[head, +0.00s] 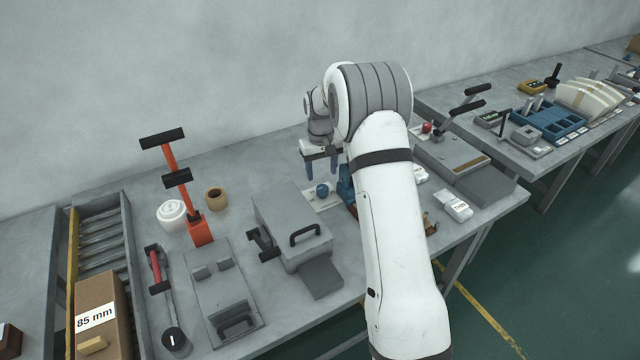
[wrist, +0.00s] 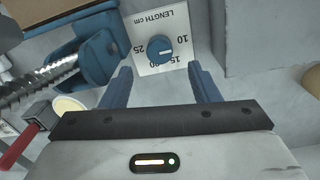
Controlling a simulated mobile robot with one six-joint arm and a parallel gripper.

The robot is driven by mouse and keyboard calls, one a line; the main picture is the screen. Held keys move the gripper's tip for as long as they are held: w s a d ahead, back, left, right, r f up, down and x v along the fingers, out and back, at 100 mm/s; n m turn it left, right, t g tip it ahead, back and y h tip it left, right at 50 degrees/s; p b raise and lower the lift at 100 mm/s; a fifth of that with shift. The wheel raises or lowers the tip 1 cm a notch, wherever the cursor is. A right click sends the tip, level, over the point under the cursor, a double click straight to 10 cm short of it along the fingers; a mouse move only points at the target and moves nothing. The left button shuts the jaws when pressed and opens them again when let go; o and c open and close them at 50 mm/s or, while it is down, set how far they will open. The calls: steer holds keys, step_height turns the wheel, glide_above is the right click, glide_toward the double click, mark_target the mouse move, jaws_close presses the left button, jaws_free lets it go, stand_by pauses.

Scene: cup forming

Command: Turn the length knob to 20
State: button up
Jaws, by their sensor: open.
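The length knob (wrist: 160,50) is a round blue knob on a white plate (wrist: 184,18) marked "LENGTH cm" with 10, 15, 20 and 25. A pale mark on the knob points to the right in the wrist view, roughly between 10 and 15. In the head view, the knob (head: 322,190) sits on its plate on the bench. My gripper (head: 321,179) is above it, pointing down. In the wrist view, my gripper (wrist: 158,69) is open, with one blue finger on each side of the knob and clear gaps. The 20 is partly hard to read near the knob's edge.
A blue holder (wrist: 93,55) with a metal screw (wrist: 50,80) is left of the plate in the wrist view. In the head view, a grey box with a black handle (head: 290,228) stands close by in front. A brown ring (head: 215,199) is farther left.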

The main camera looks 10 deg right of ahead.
mark_target(322, 188)
step_height(322, 188, down, 6)
steer(key=shift+d+f+p, duration=0.1)
steer(key=shift+f+p, duration=0.05)
steer(key=shift+p, duration=0.25)
steer(key=shift+c, duration=0.2)
